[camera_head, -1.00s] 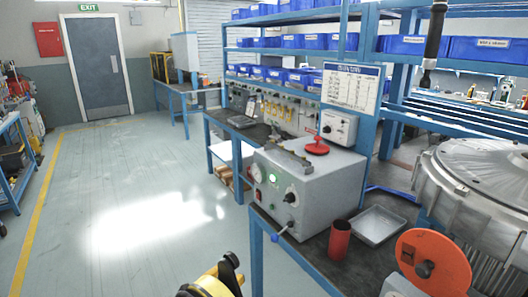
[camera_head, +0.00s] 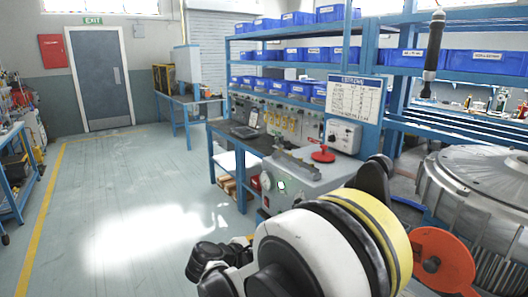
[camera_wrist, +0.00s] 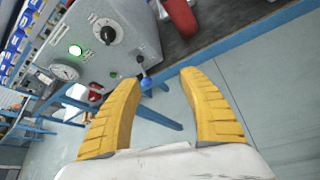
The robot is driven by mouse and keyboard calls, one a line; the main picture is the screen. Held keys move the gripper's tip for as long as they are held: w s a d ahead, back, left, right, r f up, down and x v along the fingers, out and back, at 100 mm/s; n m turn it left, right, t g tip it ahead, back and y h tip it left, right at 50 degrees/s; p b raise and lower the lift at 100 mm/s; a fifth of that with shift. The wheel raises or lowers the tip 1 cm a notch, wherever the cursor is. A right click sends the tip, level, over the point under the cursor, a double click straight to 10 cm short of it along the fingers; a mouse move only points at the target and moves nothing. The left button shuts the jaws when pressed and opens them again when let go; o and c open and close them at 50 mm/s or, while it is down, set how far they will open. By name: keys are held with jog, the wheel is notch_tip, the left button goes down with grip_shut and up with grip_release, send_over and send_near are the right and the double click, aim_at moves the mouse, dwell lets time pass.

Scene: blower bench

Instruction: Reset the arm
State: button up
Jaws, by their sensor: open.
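My gripper (camera_wrist: 162,79) shows in the wrist view with two yellow ribbed fingers spread apart and nothing between them. Beyond the fingertips is the grey control box (camera_wrist: 105,35), with a green lit button, a gauge, a black knob and a blue-tipped lever. The fingers appear clear of it. In the head view my arm fills the lower middle and covers much of the front of the same grey box (camera_head: 310,180). I cannot make out the fingers in the head view.
A red cylinder (camera_wrist: 181,14) stands on the bench by the box. An orange disc (camera_head: 443,262) and a large ribbed metal housing (camera_head: 490,185) are at the right. A black tool (camera_head: 433,55) hangs above. The floor (camera_head: 130,190) at the left is clear.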

jog(key=s+d+r+m+g+y, duration=0.1)
jog(key=s+d+r+m+y, duration=0.1)
jog(key=s+d+r+m, duration=0.35)
jog(key=s+d+r+m+g+y, duration=0.2)
jog(key=s+d+m, duration=0.2)
jog(key=s+d, duration=0.3)
jog(key=s+d+m+y, duration=0.2)
jog(key=s+m, duration=0.4)
jog(key=s, duration=0.2)
jog(key=s+d+m+t+y, duration=0.1)
jog(key=s+d+m+y, duration=0.1)
jog(key=s+m, duration=0.4)
jog(key=shift+s+y, duration=0.4)
jog(key=shift+s, duration=0.85)
jog(key=shift+d+f, duration=0.1)
jog(key=shift+d, duration=0.05)
